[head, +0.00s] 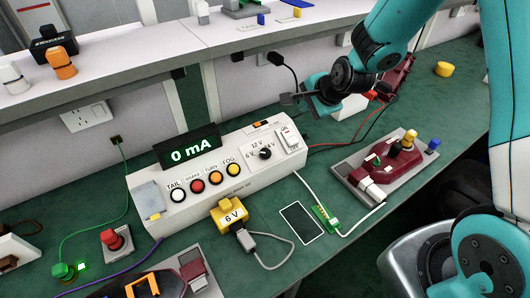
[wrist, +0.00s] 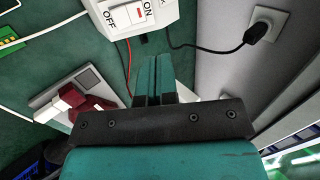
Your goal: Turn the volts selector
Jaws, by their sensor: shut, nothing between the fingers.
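The volts selector (head: 265,153) is a small black knob on the sloped face of the white test unit (head: 205,205), with volt labels around it, 12 V at the top. Its exact pointing is too small to tell. My gripper (head: 291,98) is above and behind the unit's right end, apart from the knob. In the wrist view the two teal fingers (wrist: 154,78) are together with nothing between them. The selector is outside the wrist view. The unit's ON/OFF rocker switch (head: 289,138) is right of the knob and also shows in the wrist view (wrist: 127,17).
The unit's display (head: 189,147) reads 0 mA. Four-lamp-style buttons aside, a yellow 6 V plug (head: 231,215) sits at its front edge. A maroon lamp fixture (head: 388,165) stands to the right.

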